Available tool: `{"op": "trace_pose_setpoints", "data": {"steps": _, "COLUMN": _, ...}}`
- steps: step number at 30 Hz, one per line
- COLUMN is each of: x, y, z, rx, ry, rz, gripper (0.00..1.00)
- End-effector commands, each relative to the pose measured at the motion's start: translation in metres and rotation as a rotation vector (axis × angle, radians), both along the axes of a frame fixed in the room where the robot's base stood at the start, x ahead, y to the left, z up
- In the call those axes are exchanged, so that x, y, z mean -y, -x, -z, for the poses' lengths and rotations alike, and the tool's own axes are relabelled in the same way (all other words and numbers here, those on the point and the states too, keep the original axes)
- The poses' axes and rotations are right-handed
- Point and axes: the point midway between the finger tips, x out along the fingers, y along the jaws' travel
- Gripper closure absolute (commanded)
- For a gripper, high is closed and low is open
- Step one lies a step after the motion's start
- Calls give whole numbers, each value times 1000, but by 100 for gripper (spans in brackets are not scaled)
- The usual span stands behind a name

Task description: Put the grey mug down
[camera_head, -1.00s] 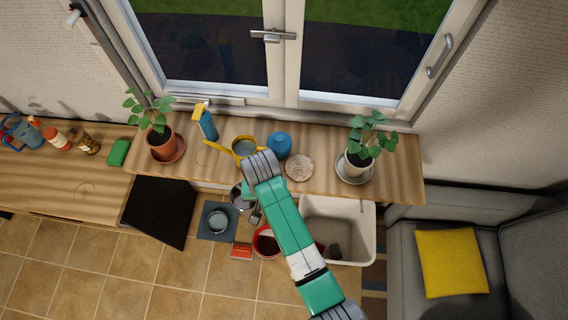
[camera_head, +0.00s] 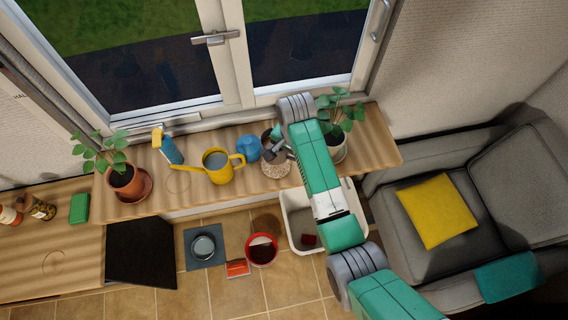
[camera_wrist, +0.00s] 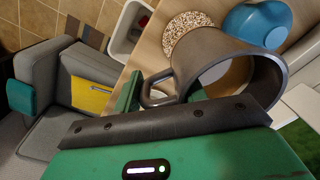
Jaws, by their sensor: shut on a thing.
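The grey mug (camera_wrist: 205,55) fills the middle of the wrist view, tilted, with its handle toward the left and its mouth facing the camera. My gripper (camera_wrist: 175,118) is shut on the mug. A round speckled mat (camera_head: 275,170) lies on the sill just below the gripper. It also shows beyond the mug in the wrist view (camera_wrist: 187,31). I cannot tell the mug's height above the sill.
On the sill (camera_head: 130,203) stand a yellow watering can (camera_head: 219,175), a blue object (camera_head: 247,149), a spray bottle (camera_head: 171,151) and potted plants to the left (camera_head: 125,179) and right (camera_head: 337,146). A white bin (camera_head: 302,243) and red pot (camera_head: 261,250) are below. The window is behind.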

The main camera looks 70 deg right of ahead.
Motion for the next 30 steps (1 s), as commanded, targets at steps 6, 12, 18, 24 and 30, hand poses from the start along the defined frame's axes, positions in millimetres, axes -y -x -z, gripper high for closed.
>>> {"op": "trace_pose_setpoints", "data": {"steps": 6, "x": 0, "y": -1, "z": 21, "rx": 2, "ry": 1, "rz": -1, "gripper": 100}}
{"op": "trace_pose_setpoints", "data": {"steps": 12, "x": 0, "y": 0, "z": 44, "rx": 0, "ry": -1, "rz": -1, "gripper": 100}}
{"op": "trace_pose_setpoints", "data": {"steps": 18, "x": 0, "y": -1, "z": 59, "rx": 4, "ry": 3, "rz": -1, "gripper": 100}}
{"op": "trace_pose_setpoints", "data": {"steps": 24, "x": 0, "y": -1, "z": 59, "rx": 3, "ry": 3, "rz": -2, "gripper": 100}}
{"op": "trace_pose_setpoints", "data": {"steps": 30, "x": 0, "y": -1, "z": 62, "rx": 2, "ry": 0, "rz": -2, "gripper": 37}}
